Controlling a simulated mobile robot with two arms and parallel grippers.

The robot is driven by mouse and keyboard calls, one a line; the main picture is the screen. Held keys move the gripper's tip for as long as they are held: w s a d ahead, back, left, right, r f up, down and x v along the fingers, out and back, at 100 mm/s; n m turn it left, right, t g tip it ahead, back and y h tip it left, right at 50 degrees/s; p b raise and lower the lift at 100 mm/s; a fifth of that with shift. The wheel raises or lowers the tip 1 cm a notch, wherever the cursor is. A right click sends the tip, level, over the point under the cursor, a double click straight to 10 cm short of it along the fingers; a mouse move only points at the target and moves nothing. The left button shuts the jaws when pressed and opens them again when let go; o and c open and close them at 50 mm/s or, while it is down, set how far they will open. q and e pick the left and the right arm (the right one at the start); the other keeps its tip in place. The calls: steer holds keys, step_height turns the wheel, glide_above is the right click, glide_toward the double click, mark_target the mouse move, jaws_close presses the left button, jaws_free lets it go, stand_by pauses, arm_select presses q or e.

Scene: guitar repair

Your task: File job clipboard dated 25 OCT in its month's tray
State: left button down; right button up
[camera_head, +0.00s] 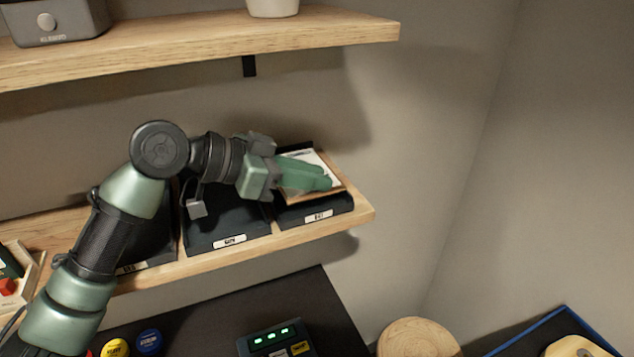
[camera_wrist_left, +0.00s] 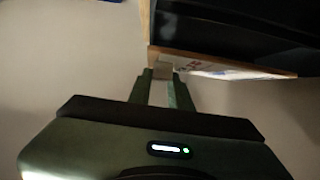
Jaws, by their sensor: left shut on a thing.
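The clipboard (camera_head: 322,163), a brown board with a white sheet, lies tilted at the rightmost dark tray (camera_head: 318,209) on the lower shelf. My left gripper (camera_head: 328,182) is shut on the clipboard's edge and covers part of it. In the left wrist view, the two green fingers of my left gripper (camera_wrist_left: 161,88) meet the clipboard's corner, and the clipboard's edge (camera_wrist_left: 225,70) runs off to the right beside a dark tray. I cannot tell if the clipboard rests on the tray floor. The date is too small to read. My right gripper is out of view.
A middle tray (camera_head: 228,226) and a left tray (camera_head: 150,245) stand beside it, with small labels I cannot read surely. An upper shelf (camera_head: 300,38) overhangs behind. Below is a dark surface with a green-lit device (camera_head: 275,342). A round wooden stool (camera_head: 418,338) stands right.

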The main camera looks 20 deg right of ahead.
arm_select(q)
steer(key=shift+w, duration=0.7)
steer(key=shift+s+f+b, duration=0.1)
steer(key=shift+f+b, duration=0.7)
steer(key=shift+f, duration=1)
steer(key=c, duration=1.2)
jaws_free()
steer(key=shift+r, duration=0.1)
steer(key=shift+r+p, duration=1.7)
steer(key=shift+r, duration=0.7)
